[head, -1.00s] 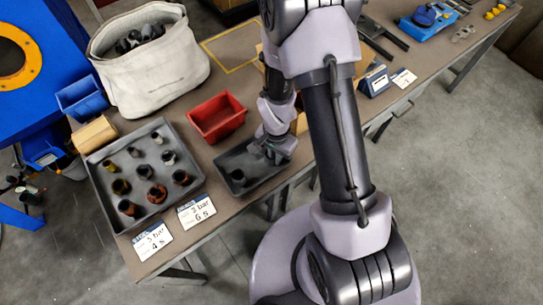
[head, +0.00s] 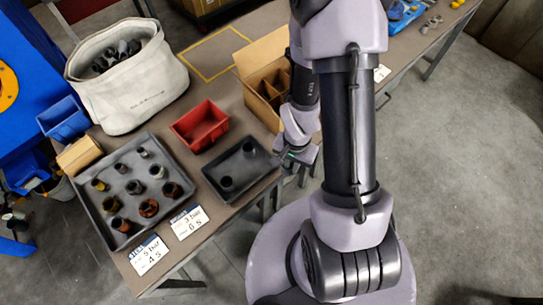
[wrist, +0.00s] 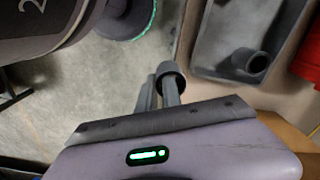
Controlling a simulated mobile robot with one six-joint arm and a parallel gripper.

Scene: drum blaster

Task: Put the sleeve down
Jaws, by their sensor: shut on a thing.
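My gripper (head: 302,156) is at the right of the small dark tray (head: 240,172), by the table's front edge. In the wrist view, its fingers (wrist: 168,92) are shut on a dark round sleeve (wrist: 168,70), whose open end shows. The held sleeve is beside the small tray (wrist: 225,35), not over it. Inside the small tray stand two dark sleeves, one near the front (head: 226,183) and one near the back (head: 248,149). One of them shows in the wrist view (wrist: 250,62).
A large grey tray (head: 165,220) with several sleeves stands at the left. A red bin (head: 200,126) and a divided cardboard box (head: 262,95) are behind the small tray. Two label cards (head: 149,255) (head: 188,221) lie at the front edge. A white bag (head: 130,95) stands farther back.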

